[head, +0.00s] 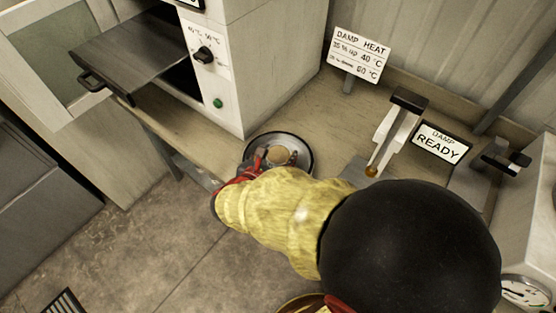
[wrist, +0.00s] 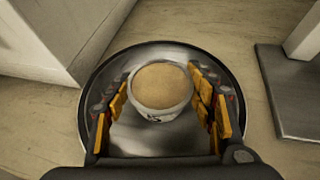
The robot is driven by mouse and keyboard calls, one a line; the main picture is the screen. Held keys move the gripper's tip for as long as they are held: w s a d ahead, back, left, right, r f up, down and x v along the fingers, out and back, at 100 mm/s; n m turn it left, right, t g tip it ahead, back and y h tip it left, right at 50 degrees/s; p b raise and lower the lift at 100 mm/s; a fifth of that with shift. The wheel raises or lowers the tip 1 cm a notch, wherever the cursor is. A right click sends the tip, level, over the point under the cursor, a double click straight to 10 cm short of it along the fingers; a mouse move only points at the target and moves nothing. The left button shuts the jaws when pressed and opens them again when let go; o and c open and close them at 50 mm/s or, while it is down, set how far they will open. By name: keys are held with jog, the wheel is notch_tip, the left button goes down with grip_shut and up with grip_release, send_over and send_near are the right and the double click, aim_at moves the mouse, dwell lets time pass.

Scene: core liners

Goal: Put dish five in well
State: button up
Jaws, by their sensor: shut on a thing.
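A small white dish with tan, sandy-looking fill, dish five (wrist: 161,90), is in the wrist view, with a dark "5" partly visible on its near side. It stands upright over a round dark-rimmed metal pan (wrist: 150,143). My gripper (wrist: 164,92) is around the dish, its orange-padded fingers shut on it from left and right. In the head view the dish (head: 278,155) shows beyond my gripper (head: 266,160), inside the pan's rim (head: 309,150). I cannot tell whether the dish touches the pan. No separate well can be made out.
An oven-like cabinet (head: 235,70) stands left of the pan, with a metal shelf (head: 135,48) pulled out. A "DAMP HEAT" sign (head: 358,56) stands behind. My arm hides part of the bench.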

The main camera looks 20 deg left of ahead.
jog(key=shift+f, duration=0.75)
jog(key=shift+r, duration=0.1)
jog(key=o, duration=0.8)
jog(key=shift+f, duration=0.2)
jog(key=o, duration=0.5)
jog(key=shift+c, duration=0.2)
